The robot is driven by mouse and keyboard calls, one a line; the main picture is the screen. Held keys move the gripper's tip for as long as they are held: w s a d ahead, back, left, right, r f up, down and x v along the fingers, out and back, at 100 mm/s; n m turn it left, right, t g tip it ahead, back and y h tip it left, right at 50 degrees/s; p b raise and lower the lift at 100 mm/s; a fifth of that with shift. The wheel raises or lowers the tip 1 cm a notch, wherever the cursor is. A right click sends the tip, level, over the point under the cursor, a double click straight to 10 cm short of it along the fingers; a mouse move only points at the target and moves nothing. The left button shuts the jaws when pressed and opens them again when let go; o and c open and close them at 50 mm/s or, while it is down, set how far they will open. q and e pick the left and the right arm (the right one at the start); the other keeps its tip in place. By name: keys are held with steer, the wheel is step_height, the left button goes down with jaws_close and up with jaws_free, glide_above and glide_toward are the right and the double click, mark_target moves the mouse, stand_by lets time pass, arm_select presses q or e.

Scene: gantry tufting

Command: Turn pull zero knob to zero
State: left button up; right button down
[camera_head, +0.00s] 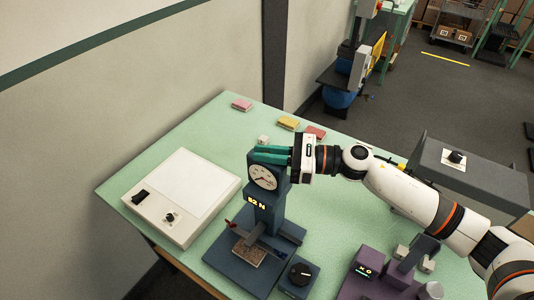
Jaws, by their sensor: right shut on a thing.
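A dark blue pull gauge (268,206) stands upright on the green table, with a round white dial (263,177) and a lit readout (256,202) that seems to read 82 N. My right gripper (270,154) reaches in from the right, its green fingers lying across the top of the gauge head just above the dial. It is shut on a part there, which the fingers hide; I cannot tell whether it is the pull zero knob. A black knob with a white mark (301,272) sits on a small dark box beside the gauge's base. My left gripper is not in view.
A white panel box (190,187) with a black switch and small knob lies left of the gauge. A purple device (367,264) stands at the front right. A grey box with a knob (470,175) is beyond my right arm. Small coloured blocks (288,123) lie at the back.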

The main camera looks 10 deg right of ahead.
steer(key=m+t+h, duration=0.1)
steer(key=m+t, duration=0.1)
steer(key=t, duration=0.1)
steer(key=m+t+h, duration=0.2)
steer(key=shift+r+t+h, duration=0.2)
steer(key=shift+t+h, duration=0.1)
steer(key=shift+t, duration=0.1)
steer(key=m+t+h, duration=0.1)
steer(key=m+h, duration=0.1)
steer(key=m+t+h, duration=0.2)
steer(key=shift+s+a+f+t+h, duration=0.1)
steer(key=shift+a+t+h, duration=0.05)
steer(key=shift+t+h, duration=0.2)
steer(key=m+t+h, duration=0.1)
steer(key=m+h, duration=0.1)
steer(key=m+t+h, duration=0.1)
steer(key=h, duration=0.2)
steer(key=shift+m+p, duration=0.35)
steer(key=shift+m, duration=0.05)
steer(key=shift+m+h, duration=0.95)
steer(key=shift+h, duration=0.6)
steer(key=shift+m+h, duration=0.95)
steer(key=shift+h, duration=0.85)
steer(key=c, duration=1.6)
jaws_free()
steer(key=shift+o, duration=0.5)
steer(key=shift+f, duration=0.1)
